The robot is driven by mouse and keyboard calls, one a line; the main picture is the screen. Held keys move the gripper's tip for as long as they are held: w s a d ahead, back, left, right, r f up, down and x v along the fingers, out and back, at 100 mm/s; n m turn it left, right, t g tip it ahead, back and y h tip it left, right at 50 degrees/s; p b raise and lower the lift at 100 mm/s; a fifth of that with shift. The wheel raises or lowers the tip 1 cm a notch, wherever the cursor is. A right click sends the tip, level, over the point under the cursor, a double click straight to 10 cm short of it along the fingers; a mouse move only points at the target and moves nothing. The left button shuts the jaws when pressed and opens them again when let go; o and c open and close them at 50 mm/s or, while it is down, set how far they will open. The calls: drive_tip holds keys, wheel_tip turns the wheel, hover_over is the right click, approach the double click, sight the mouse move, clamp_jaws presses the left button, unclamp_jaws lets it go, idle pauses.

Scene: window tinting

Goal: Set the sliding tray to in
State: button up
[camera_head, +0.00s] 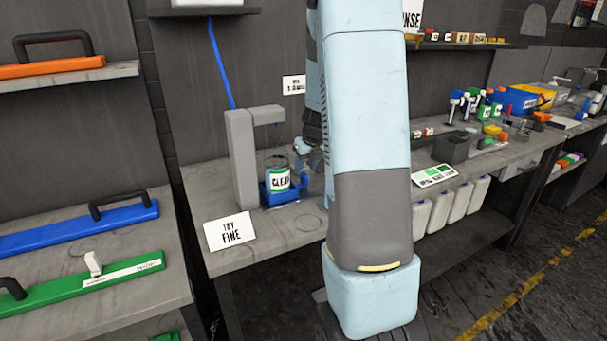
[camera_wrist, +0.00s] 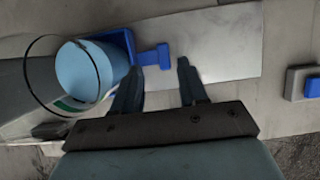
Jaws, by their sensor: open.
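The blue sliding tray (camera_head: 268,196) stands at the foot of the grey dispenser stand (camera_head: 241,150) on the workbench. A container labelled CLEAR (camera_head: 280,179) sits in it. In the wrist view the tray (camera_wrist: 124,40) shows beside the light-blue round top of the container (camera_wrist: 84,72), and its blue T-shaped handle (camera_wrist: 150,57) sticks out to the right over a pale plate (camera_wrist: 215,45). My gripper (camera_wrist: 160,68) is open, its fingertips on either side of the handle's end, apart from it in the picture. The height gap cannot be told. In the head view my arm hides most of the gripper.
A card reading FINE (camera_head: 230,232) stands at the bench's front left. A grey block with a blue top (camera_wrist: 304,84) lies at the right in the wrist view. Bottles and bins (camera_head: 515,98) fill the bench further right. Squeegee-like tools (camera_head: 85,228) lie on the left shelves.

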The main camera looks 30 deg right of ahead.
drive_tip(key=v, duration=0.7)
drive_tip(key=shift+r, duration=0.3)
drive_tip(key=shift+s, duration=0.15)
drive_tip(key=shift+a, duration=0.1)
drive_tip(key=s+a+r+n+y, duration=0.1)
drive_tip(key=s+a+r+n, duration=0.5)
drive_tip(key=n, duration=0.3)
drive_tip(key=s+a+r+n, duration=0.4)
drive_tip(key=s+a+n, duration=0.2)
drive_tip(key=a+n, duration=0.25)
drive_tip(key=s+a+n, duration=0.3)
drive_tip(key=s+n, duration=0.4)
drive_tip(key=n, duration=0.2)
drive_tip(key=s+a+r+n+t, duration=0.1)
drive_tip(key=s+a+n, duration=0.2)
drive_tip(key=s+n, duration=0.5)
drive_tip(key=shift+a+r+n+h, duration=0.25)
drive_tip(key=shift+n+h, duration=0.15)
drive_tip(key=shift+n, duration=0.65)
